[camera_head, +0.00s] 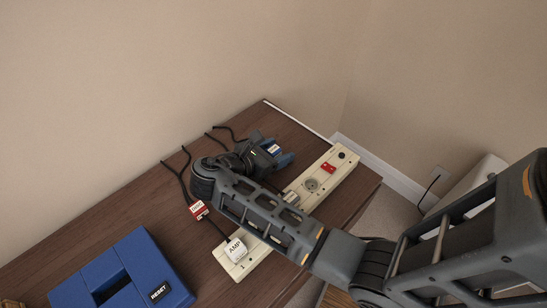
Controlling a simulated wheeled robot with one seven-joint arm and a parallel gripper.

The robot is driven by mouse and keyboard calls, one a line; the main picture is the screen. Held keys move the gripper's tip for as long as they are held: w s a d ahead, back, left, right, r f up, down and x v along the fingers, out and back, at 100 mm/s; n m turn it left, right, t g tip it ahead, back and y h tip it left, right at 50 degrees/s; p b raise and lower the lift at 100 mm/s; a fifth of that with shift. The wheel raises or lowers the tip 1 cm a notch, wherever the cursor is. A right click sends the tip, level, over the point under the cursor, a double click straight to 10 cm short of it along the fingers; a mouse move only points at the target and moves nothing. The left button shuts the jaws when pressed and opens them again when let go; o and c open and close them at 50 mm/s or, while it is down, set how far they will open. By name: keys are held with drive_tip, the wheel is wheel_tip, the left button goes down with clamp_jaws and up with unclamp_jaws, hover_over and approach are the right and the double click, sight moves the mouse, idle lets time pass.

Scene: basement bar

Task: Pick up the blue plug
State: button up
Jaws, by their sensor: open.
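The blue plug (274,149) with a small white label lies on the brown table, near its far right end. It is small in the head view and partly hidden by my gripper. My gripper (277,157) is open and right at the plug, its fingers pointing right. I cannot tell whether the plug sits between the fingers or whether they touch it.
A cream power strip (341,171) runs along the table's right side, partly under my arm. A white "AMP" plug (236,250) sits on its near end. A red labelled plug (199,209) lies left of it. A blue "RESET" box (160,264) stands at front left. Black cords run along the wall side.

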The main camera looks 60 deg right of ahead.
drive_tip(key=shift+d, duration=0.1)
drive_tip(key=shift+c, duration=0.2)
drive_tip(key=c, duration=1)
drive_tip(key=shift+r, duration=0.1)
